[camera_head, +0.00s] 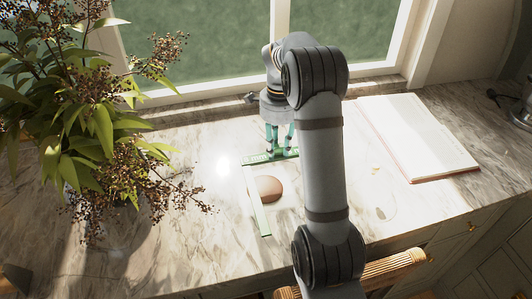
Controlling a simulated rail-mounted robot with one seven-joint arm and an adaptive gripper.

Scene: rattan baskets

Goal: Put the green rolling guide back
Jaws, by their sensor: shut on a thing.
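The green rolling guide (257,205) is a thin, flat, pale-to-bright green frame or strip with a corner at its upper left. One side runs toward the front of the counter; the other passes under my gripper. Its right part is hidden behind my arm. My gripper (279,149) points down with its fingers at the guide's far side, shut on it. Whether the guide is lifted off the counter is hard to tell. A smooth tan rounded lump (266,188) shows inside the guide's corner.
A leafy plant with dark berries (90,140) fills the left. An open book (418,137) lies at the right. A rattan basket edge (385,268) shows at the front. The window (210,45) is behind. The marble counter (165,245) is clear at front left.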

